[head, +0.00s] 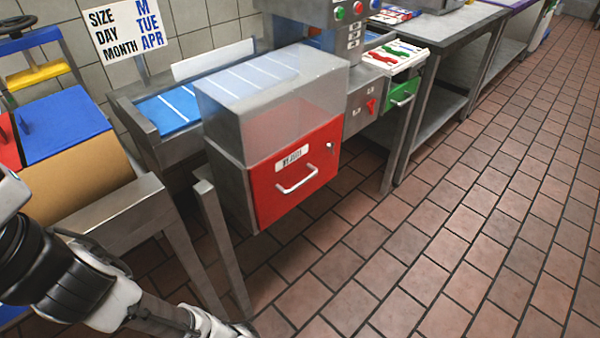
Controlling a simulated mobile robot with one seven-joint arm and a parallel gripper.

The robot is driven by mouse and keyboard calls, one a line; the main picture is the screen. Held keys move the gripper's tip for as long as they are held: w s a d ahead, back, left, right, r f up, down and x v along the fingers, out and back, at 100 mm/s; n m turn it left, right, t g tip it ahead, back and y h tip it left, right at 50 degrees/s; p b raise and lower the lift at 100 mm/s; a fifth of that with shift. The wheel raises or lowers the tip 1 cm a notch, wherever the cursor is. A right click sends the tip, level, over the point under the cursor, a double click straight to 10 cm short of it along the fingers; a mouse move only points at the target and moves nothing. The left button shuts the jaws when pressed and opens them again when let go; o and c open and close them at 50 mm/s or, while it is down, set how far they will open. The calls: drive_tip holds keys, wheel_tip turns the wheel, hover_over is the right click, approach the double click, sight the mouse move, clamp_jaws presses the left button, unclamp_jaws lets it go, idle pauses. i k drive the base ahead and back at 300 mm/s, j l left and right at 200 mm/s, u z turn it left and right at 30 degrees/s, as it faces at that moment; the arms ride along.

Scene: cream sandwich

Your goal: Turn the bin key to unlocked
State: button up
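The bin (297,172) has a red front with a silver bar handle and a white label. It stands under a clear-sided box at the end of a conveyor. A small silver key or lock (330,147) sits near the upper right corner of the red front. It is too small to tell which way it is turned. My arm comes in at the lower left and runs along the bottom edge. My gripper is not in view, and nothing of mine touches the bin.
A metal frame leg (222,250) stands left of the bin. A red switch (371,106) and a green-fronted drawer (403,94) are to its right. A blue-lidded cardboard-coloured container (75,185) is at the left. The tiled floor (450,240) at the right is clear.

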sight(330, 146)
drive_tip(key=i+l, duration=0.1)
drive_tip(key=l, duration=0.3)
drive_tip(key=i+l+z, duration=0.15)
drive_tip(key=l, duration=0.2)
drive_tip(key=i+l, duration=0.15)
drive_tip(key=l, duration=0.25)
drive_tip(key=k+z, duration=0.05)
